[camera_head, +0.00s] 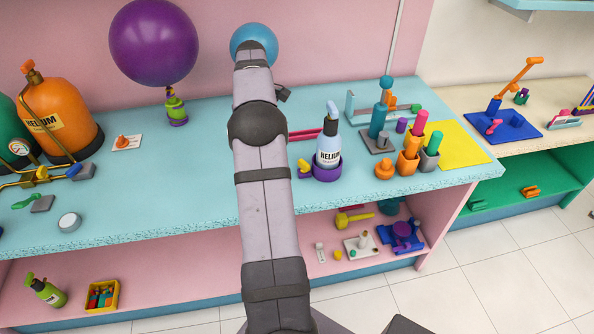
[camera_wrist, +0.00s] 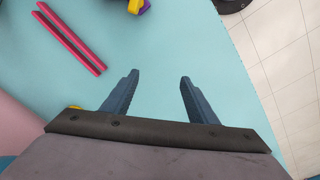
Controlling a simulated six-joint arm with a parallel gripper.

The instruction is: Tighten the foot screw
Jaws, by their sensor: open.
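I cannot tell for sure which part is the foot screw. A blue base plate (camera_head: 505,124) with a pink knob (camera_head: 493,126) and an orange jointed arm (camera_head: 520,78) stands on the right-hand bench. A grey base (camera_head: 378,147) with a blue-teal column stands on the blue counter. My gripper (camera_wrist: 160,77) is open and empty above the blue counter in the wrist view. In the head view my own arm mostly hides it. No screw shows between its fingers.
Two pink-red rods (camera_wrist: 70,38) lie on the counter (camera_wrist: 225,90). Purple (camera_head: 153,42) and blue (camera_head: 252,36) balloons float behind.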

